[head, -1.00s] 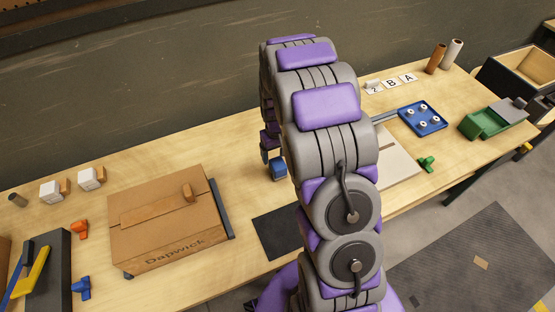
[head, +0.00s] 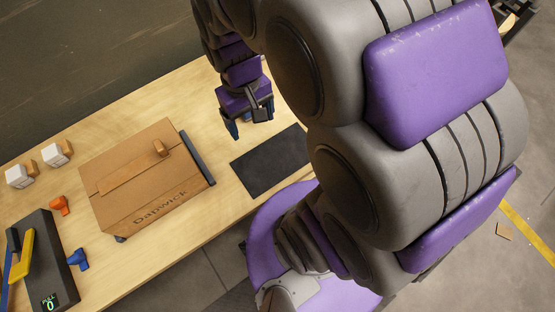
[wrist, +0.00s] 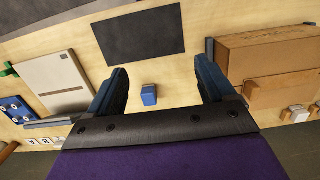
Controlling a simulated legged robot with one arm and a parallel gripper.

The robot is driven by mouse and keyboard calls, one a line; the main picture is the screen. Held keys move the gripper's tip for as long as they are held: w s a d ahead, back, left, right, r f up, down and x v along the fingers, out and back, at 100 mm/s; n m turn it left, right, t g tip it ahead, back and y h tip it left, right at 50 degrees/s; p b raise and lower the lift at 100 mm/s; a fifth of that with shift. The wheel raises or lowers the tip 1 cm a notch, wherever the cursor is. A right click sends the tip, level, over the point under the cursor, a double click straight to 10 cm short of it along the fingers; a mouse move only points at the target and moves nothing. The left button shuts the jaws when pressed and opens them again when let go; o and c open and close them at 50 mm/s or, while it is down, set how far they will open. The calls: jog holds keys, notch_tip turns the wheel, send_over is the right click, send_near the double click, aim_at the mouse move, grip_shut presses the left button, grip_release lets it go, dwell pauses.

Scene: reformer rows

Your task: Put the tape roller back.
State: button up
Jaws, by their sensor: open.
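A small blue block (wrist: 149,95) stands on the table in the wrist view, apart from and between the sight lines of my two fingers. It may be the tape roller, but its shape is too plain to tell. My gripper (head: 247,122) is open and empty above the table, right of the cardboard box (head: 150,195) and behind the dark mat (head: 272,161). It also shows in the wrist view (wrist: 161,66), fingers wide apart.
A dark bar (head: 197,158) lies along the box's right side. Orange (head: 60,205) and blue (head: 77,259) pieces lie left of the box, near a black device (head: 42,265). A pale board (wrist: 55,83) and blue tray (wrist: 17,110) are further along. The mat is bare.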

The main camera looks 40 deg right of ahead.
jog(key=s+a+r, duration=0.2)
jog(key=s, duration=1.1)
jog(key=shift+r+g, duration=0.3)
dwell(0.4)
